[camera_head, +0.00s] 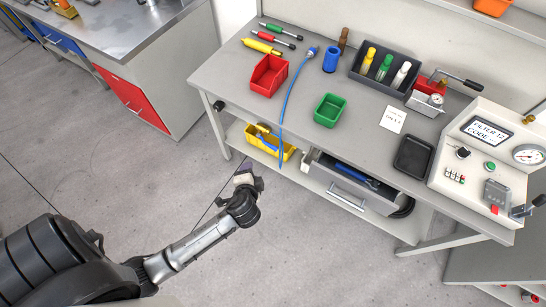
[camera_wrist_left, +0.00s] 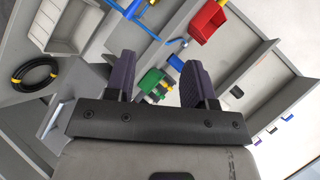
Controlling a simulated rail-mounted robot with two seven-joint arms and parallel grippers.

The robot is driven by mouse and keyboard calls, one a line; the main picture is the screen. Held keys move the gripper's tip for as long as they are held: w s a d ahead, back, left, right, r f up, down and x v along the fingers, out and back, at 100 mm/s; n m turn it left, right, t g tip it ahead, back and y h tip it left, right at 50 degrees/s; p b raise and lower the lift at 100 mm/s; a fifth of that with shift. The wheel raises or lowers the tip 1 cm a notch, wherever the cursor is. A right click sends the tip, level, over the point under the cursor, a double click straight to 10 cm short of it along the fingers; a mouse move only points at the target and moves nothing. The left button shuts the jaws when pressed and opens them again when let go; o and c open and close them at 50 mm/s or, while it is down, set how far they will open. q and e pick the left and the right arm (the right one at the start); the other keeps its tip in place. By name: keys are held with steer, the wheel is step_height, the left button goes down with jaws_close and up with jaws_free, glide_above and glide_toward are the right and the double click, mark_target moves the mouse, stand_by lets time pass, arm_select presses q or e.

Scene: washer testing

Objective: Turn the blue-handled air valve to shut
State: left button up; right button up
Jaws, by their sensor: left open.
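My left gripper (camera_head: 246,179) is in front of the bench, above the floor and apart from the furniture. In the left wrist view the two dark fingers of the left gripper (camera_wrist_left: 160,62) stand wide apart with nothing held between them. I cannot clearly pick out a blue-handled air valve. A small blue part (camera_head: 266,137) shows at the yellow bin on the lower shelf, too small to identify. My right gripper is not in view.
The bench top (camera_head: 232,85) holds a red bin (camera_head: 268,76), a green bin (camera_head: 330,110), a bottle tray (camera_head: 356,72) and a test panel (camera_head: 482,155). The yellow bin (camera_head: 289,150) sits below. An open drawer (camera_head: 342,185) juts out right of my gripper. The floor is clear.

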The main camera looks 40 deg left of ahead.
mark_target(272, 147)
arm_select(q)
steer(key=w+f+m+t+y+b, duration=0.1)
steer(key=w+f+m+t+b, duration=0.45)
steer(key=f+b, duration=0.85)
steer(key=shift+m+g, duration=0.25)
steer(key=shift+g, duration=0.3)
steer(key=x, duration=0.5)
steer(key=b+x, duration=0.1)
steer(key=x, duration=0.4)
steer(key=d+b+x, duration=0.1)
steer(key=x, duration=0.5)
steer(key=shift+w, duration=0.25)
jaws_close()
